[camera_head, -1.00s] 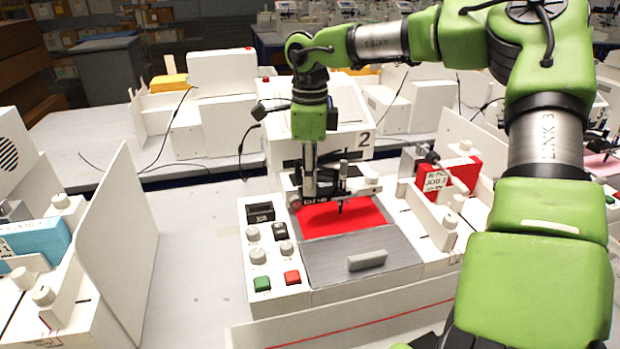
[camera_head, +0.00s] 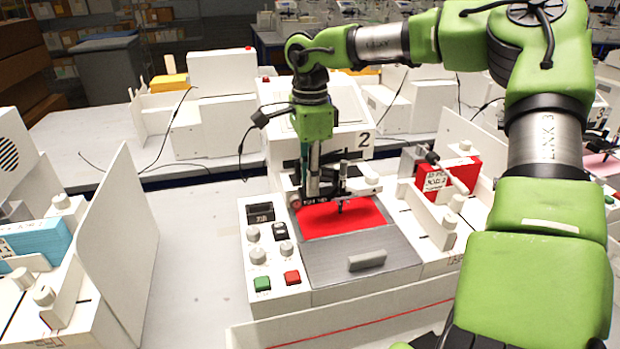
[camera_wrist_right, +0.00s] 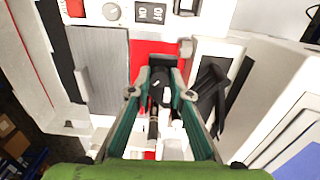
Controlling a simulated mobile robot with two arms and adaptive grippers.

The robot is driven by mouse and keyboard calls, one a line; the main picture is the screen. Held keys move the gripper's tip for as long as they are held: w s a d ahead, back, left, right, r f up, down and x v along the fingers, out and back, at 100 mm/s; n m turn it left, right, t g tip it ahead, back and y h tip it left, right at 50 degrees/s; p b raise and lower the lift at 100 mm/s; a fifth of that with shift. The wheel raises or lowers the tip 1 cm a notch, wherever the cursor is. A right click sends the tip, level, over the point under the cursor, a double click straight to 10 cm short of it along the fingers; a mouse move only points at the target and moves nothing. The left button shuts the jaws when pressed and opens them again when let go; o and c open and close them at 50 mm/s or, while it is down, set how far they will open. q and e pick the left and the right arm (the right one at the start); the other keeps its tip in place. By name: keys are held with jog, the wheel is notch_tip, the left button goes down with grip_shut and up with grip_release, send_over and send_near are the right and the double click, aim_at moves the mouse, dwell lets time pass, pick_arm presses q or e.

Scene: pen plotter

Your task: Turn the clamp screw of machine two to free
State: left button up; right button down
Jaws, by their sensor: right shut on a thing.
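Machine two (camera_head: 330,262) is a white pen plotter with a "2" on its back housing. A red sheet (camera_head: 350,218) lies on its bed. A dark pen carriage with its pen (camera_head: 341,190) stands over the sheet. My right gripper (camera_head: 322,192) reaches down from above at the carriage's left side. In the right wrist view its fingertips (camera_wrist_right: 162,66) are closed around a small dark part, which I take as the clamp screw (camera_wrist_right: 158,88). The fingers hide much of the screw, so its turn angle cannot be read. My left gripper is not in view.
Knobs with green and red buttons (camera_head: 292,277) sit on the machine's left panel. A grey cover with a handle (camera_head: 367,260) is in front of the sheet. A red box (camera_head: 447,178) stands at right. A white divider (camera_head: 119,232) stands at left, with clear tabletop (camera_head: 196,262) between.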

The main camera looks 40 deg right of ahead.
jog(key=c, duration=1.8)
grip_release()
jog(key=shift+c, duration=0.2)
notch_tip(320, 180, up, 12)
